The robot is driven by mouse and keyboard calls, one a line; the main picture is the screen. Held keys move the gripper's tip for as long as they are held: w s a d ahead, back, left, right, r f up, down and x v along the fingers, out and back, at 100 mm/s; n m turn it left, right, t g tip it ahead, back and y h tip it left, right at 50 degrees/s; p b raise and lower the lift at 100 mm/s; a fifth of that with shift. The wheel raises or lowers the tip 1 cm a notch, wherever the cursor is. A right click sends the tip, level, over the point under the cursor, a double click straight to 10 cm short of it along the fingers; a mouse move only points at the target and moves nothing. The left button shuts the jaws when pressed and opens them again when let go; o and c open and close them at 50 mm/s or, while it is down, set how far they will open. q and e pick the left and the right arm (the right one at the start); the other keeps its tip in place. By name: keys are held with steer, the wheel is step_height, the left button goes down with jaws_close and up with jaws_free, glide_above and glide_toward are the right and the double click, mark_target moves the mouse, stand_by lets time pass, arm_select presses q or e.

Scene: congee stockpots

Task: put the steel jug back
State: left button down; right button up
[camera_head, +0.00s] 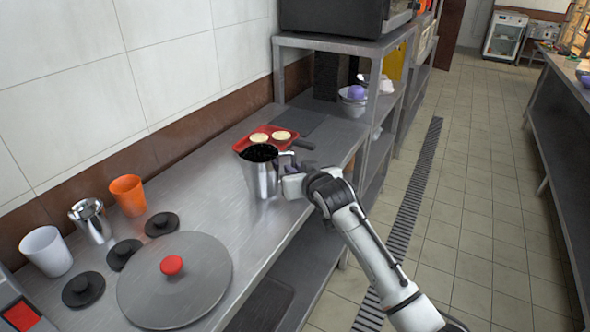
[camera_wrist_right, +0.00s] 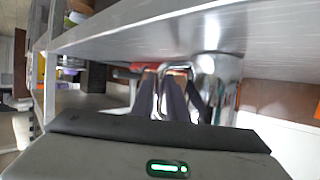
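The steel jug (camera_head: 262,176), tall and with dark contents at its mouth, is upright at the counter (camera_head: 215,160), in front of a red tray (camera_head: 262,132). My right gripper (camera_head: 291,168) is at its handle side. In the right wrist view the jug (camera_wrist_right: 216,80) is close beyond my dark fingers (camera_wrist_right: 162,98), which are close together around its bright handle. Its base looks to be at or very near the counter surface. My left gripper is not in view.
A steel lid with a red knob (camera_head: 190,285), black discs (camera_head: 83,289), a white cup (camera_head: 46,250), a small steel vessel (camera_head: 92,222) and an orange cup (camera_head: 128,195) occupy the near left. A steel shelf (camera_head: 345,43) stands beyond. The counter between lid and jug is clear.

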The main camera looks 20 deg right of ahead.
steer(key=o, duration=0.3)
steer(key=shift+r, duration=0.15)
steer(key=v, duration=1.2)
steer(key=shift+p, duration=0.35)
